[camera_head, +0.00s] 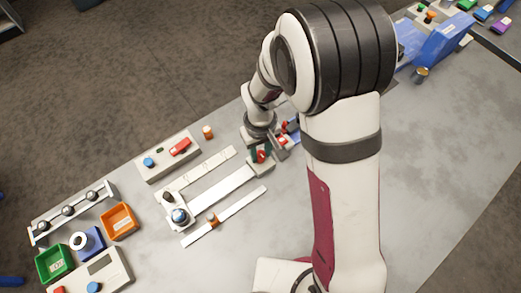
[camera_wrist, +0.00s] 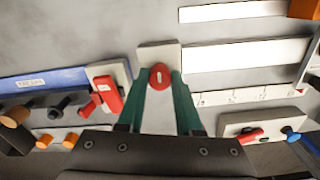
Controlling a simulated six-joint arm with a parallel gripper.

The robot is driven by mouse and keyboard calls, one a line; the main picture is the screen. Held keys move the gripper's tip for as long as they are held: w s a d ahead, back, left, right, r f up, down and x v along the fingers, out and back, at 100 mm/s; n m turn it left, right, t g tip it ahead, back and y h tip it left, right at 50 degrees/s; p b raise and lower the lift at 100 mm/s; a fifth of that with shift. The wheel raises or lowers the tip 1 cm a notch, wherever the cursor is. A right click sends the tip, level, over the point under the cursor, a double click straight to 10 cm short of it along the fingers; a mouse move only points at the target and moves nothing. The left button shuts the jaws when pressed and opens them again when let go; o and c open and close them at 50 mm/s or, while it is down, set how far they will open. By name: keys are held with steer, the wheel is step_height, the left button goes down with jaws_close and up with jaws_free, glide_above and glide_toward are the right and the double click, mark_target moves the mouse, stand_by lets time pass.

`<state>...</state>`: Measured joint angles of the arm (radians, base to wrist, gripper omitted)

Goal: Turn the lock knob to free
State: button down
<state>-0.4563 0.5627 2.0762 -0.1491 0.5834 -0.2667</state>
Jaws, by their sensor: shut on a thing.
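The red lock knob (camera_wrist: 160,76) sits on a pale block (camera_wrist: 154,50) in the wrist view, with a small pale mark on its top. My gripper (camera_wrist: 156,86) has its two green fingers on either side of the knob and is shut on it. In the head view the red knob (camera_head: 262,156) shows at the upper right end of the long white slide track (camera_head: 222,188). My gripper (camera_head: 258,148) comes down over it there, and my arm partly covers that area. I cannot tell which setting the mark shows.
Close to the knob, a red lever (camera_wrist: 108,97) stands at the end of a blue rail (camera_wrist: 40,84). A box with a red switch (camera_head: 180,147) and an orange cylinder (camera_head: 208,132) stand nearby. Bins, including an orange one (camera_head: 118,221), lie lower left. The right tabletop is mostly clear.

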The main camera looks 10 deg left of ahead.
mark_target(260, 154)
stand_by(0.4)
steer(key=c, duration=0.6)
jaws_free()
step_height(260, 154, up, 16)
steer(key=shift+f, duration=0.1)
steer(key=s+d+m, duration=0.4)
steer(key=s, duration=0.2)
steer(key=s+d+r+m+y, duration=0.1)
steer(key=s+d+m, duration=0.3)
steer(key=s, duration=0.2)
steer(key=s+d+m, duration=0.4)
steer(key=s, duration=0.2)
steer(key=shift+s+r+y, duration=0.15)
steer(key=shift+r+y, duration=0.25)
